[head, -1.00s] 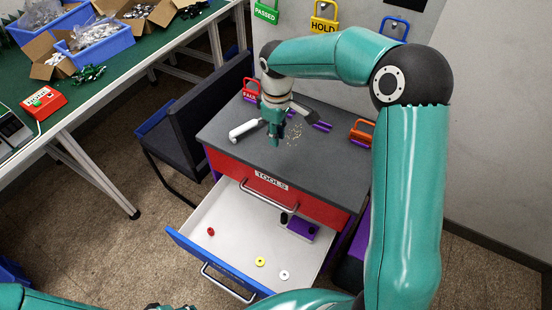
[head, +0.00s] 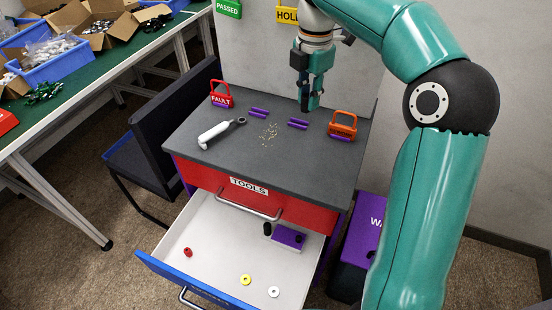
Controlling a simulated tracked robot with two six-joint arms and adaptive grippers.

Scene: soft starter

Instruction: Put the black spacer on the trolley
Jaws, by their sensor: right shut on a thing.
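The trolley (head: 198,170) has a dark grey top and red front, and stands in the middle of the head view. My right gripper (head: 309,106) points down above the back of the trolley top, near the wall. Its fingers are shut on a small dark thing, mostly hidden between them, which may be the black spacer; I cannot tell for sure. In the open drawer (head: 205,243) lie a red spacer (head: 187,252), a yellow one (head: 245,280) and a white one (head: 273,292). A black piece (head: 267,229) stands by a purple block (head: 288,236). My left gripper is out of view.
The trolley top carries a white-handled tool (head: 218,132), a red FAULT padlock (head: 221,93), an orange padlock (head: 343,126), two purple holders and scattered bits (head: 269,133). Bare top shows between them. A dark chair (head: 172,125) stands left; a green bench is beyond it.

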